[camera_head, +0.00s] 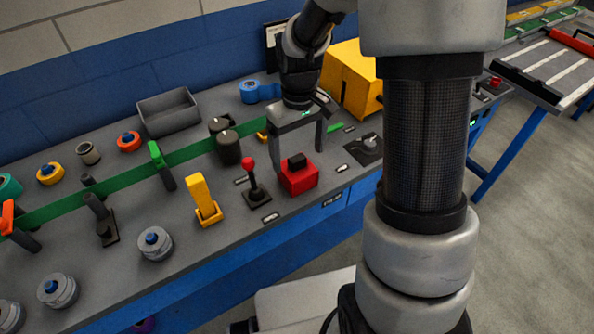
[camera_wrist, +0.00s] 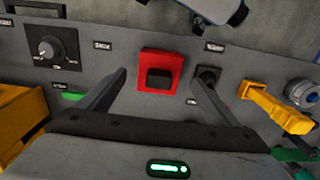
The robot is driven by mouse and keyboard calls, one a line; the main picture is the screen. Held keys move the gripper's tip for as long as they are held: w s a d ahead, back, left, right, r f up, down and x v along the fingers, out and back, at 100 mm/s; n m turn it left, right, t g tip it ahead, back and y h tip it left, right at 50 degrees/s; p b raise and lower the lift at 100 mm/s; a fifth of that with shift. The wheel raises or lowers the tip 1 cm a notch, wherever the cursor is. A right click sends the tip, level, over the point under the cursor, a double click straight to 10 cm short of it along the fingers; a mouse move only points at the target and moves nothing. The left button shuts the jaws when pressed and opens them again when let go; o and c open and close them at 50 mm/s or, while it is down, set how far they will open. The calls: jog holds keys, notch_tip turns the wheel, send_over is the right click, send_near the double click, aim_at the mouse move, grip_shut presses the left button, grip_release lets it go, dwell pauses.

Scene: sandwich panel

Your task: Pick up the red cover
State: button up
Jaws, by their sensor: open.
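The red cover (camera_head: 299,179) is a small red block with a black part on top, near the front edge of the grey panel. In the wrist view the red cover (camera_wrist: 160,61) shows as a red square frame around a black centre, just beyond and between the fingers. My gripper (camera_head: 298,160) is open and empty, above and behind the cover, pointing down. In the wrist view my gripper (camera_wrist: 158,78) has its two fingers spread on either side of the cover. Whether a finger touches it I cannot tell.
A red-knobbed joystick (camera_head: 252,180) stands close left of the cover. A yellow lever (camera_head: 205,199) is further left, and a dial plate (camera_head: 366,147) is to the right. A yellow box (camera_head: 352,78) and dark cylinders (camera_head: 228,148) stand behind. The panel's front edge is near.

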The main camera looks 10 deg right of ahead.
aim_at(297, 168)
jog(key=shift+w+f+b, duration=0.15)
jog(key=shift+w+f, duration=0.05)
jog(key=shift+f, duration=1.5)
jog(key=shift+w+f+b, duration=0.15)
jog(key=shift+w+f, duration=0.05)
jog(key=shift+f, duration=1.45)
jog(key=c, duration=1.2)
notch_tip(297, 168, up, 10)
jog(key=shift+r+p, duration=0.1)
jog(key=shift+p, duration=0.5)
jog(key=shift+r+p, duration=0.8)
jog(key=shift+r, duration=0.15)
